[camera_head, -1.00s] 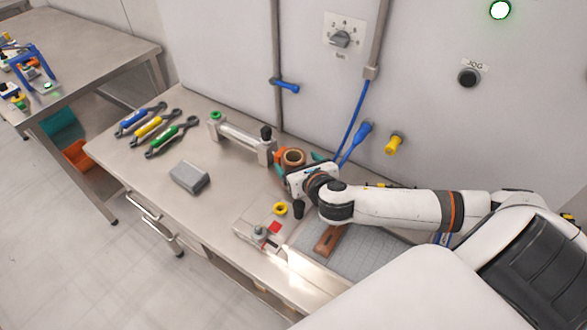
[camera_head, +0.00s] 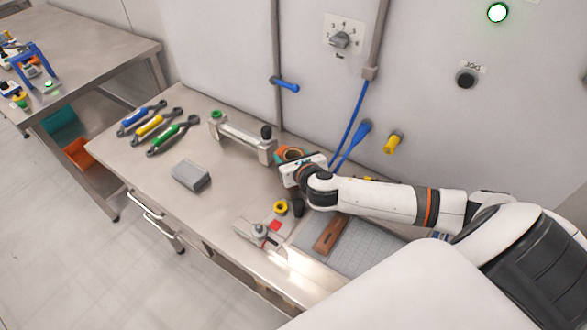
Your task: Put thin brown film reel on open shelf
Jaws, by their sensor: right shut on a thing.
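The brown film reel (camera_head: 291,153) is at the back of the workbench, to the right of the roller fixture. My right gripper (camera_head: 287,160) is shut on it. The white gripper body and wrist hide the reel's lower right part. I cannot tell whether the reel touches the bench. No open shelf can be clearly made out on this bench; the side table at left has a lower level with bins. My left gripper is not in view.
The workbench (camera_head: 225,205) holds a roller fixture (camera_head: 240,137), several colored-handle tools (camera_head: 158,128), a grey block (camera_head: 190,176), a yellow ring (camera_head: 280,207) and a gridded mat (camera_head: 365,240) with a brown wooden piece (camera_head: 330,234). A side table (camera_head: 100,65) stands left. The wall is close behind.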

